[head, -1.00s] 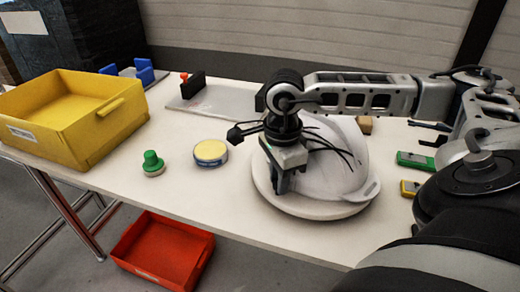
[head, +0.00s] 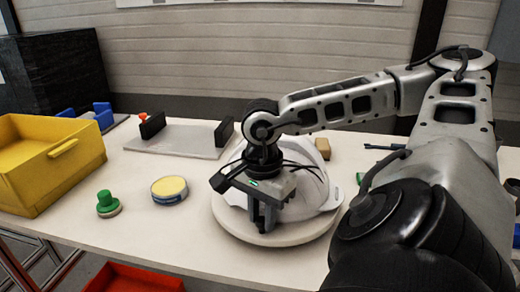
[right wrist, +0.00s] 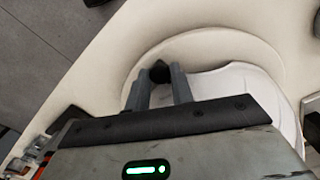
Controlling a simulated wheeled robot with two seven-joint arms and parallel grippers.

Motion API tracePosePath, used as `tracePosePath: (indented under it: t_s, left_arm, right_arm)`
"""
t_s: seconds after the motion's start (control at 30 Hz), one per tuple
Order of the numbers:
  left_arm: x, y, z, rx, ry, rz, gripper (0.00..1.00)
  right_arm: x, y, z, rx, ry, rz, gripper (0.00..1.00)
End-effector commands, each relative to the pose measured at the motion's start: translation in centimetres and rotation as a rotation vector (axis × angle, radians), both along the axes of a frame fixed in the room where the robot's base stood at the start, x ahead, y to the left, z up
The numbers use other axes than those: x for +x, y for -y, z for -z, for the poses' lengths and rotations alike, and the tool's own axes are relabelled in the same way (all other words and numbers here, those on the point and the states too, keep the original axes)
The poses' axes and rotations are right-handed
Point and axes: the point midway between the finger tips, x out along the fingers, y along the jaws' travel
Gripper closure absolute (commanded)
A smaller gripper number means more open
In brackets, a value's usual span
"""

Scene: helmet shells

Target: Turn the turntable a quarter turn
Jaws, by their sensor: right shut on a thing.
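The turntable (head: 287,238) is a round off-white disc on the table, with a white helmet shell (head: 312,190) lying on it. My right gripper (head: 265,222) points down at the front part of the disc and partly hides the shell. In the right wrist view its fingers (right wrist: 159,85) are shut on a small dark peg (right wrist: 159,71) near the disc's rim. The pale disc (right wrist: 215,50) and the shell's edge (right wrist: 235,82) show beyond them. My left gripper is in neither current view.
Left of the turntable stand a yellow-topped round tin (head: 169,190) and a green-knobbed stamp (head: 108,203). A yellow bin (head: 40,165) is at the far left. A grey plate with black uprights (head: 180,140) lies behind. A red bin (head: 135,280) is below the table edge.

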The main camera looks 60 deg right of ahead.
Motion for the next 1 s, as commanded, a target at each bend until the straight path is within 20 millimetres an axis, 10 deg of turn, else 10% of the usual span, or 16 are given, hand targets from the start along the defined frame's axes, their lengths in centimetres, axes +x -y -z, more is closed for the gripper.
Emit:
tracePosePath:
  t_s: [0.6, 0.63, 0.7, 1.0]
  left_arm:
    - [0.08, 0.06, -0.14, -0.001, 0.005, 0.001, 0.64]
    - [0.08, 0.06, -0.14, -0.001, 0.005, 0.001, 0.64]
    - [0.08, 0.06, -0.12, -0.001, 0.005, 0.001, 0.64]
    - [0.01, 0.06, 0.11, 0.001, -0.001, 0.002, 0.64]
  right_arm:
    - [0.09, 0.21, -0.12, -0.004, 0.004, -0.023, 1.00]
    - [0.09, 0.21, -0.12, -0.004, 0.004, -0.023, 0.74]
    - [0.08, 0.20, -0.11, -0.004, 0.004, -0.023, 0.55]
    - [0.06, 0.13, -0.15, -0.001, 0.002, -0.023, 0.55]
